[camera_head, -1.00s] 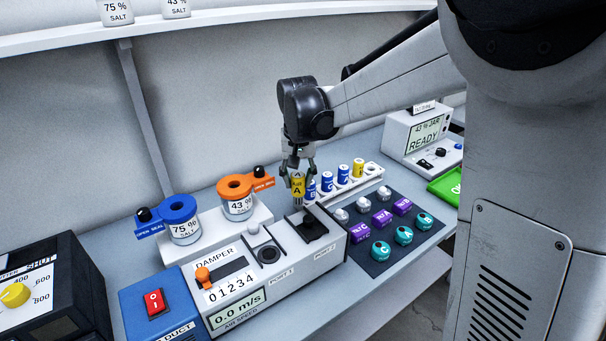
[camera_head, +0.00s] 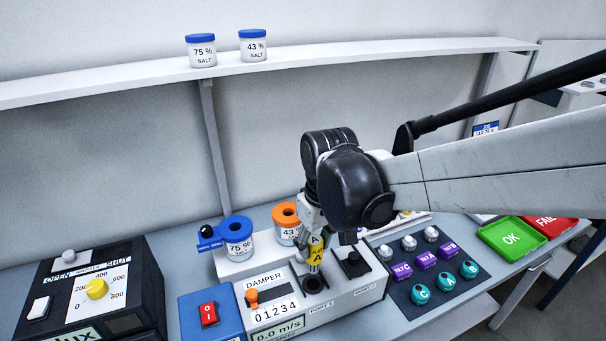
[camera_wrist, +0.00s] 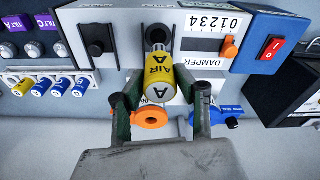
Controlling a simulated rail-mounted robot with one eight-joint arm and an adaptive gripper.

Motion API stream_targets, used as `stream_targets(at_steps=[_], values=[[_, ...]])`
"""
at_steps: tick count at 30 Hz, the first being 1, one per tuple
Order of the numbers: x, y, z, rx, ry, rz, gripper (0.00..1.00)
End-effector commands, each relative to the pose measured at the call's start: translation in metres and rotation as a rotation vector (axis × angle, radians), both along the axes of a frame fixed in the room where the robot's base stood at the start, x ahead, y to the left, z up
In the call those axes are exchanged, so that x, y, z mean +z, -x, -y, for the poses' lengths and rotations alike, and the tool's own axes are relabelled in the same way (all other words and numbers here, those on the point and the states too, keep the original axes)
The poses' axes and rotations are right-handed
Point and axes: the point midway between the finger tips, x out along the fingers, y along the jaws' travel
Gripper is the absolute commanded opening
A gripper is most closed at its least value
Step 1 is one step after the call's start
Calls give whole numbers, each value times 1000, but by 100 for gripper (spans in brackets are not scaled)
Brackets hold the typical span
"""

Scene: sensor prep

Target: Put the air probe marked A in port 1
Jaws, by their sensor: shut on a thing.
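The yellow air probe marked A (camera_head: 318,254) is held upright or nearly so by my gripper (camera_head: 313,241), just above port 1 (camera_head: 313,285) on the white damper unit (camera_head: 345,300). In the wrist view the yellow probe (camera_wrist: 158,78) lies between the two green fingers of my gripper (camera_wrist: 160,97), with its metal tip pointing at the dark opening of port 1 (camera_wrist: 157,34). The tip overlaps the opening's edge there; I cannot tell whether it has entered. Port 2 (camera_head: 354,264) has a dark fitting beside it.
The blue-lidded 75 % jar (camera_head: 238,236) and orange-lidded 43 % jar (camera_head: 286,220) stand close behind the unit. The damper's orange knob (camera_head: 252,296) is at left. More probes (camera_wrist: 60,86) stand in a rack.

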Motion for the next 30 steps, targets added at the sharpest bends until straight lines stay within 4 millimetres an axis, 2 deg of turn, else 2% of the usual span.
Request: stream_targets(at_steps=[15,30], values=[[-43,-1,0,-2,0,0,0],[-46,-1,0,-3,0,0,0]])
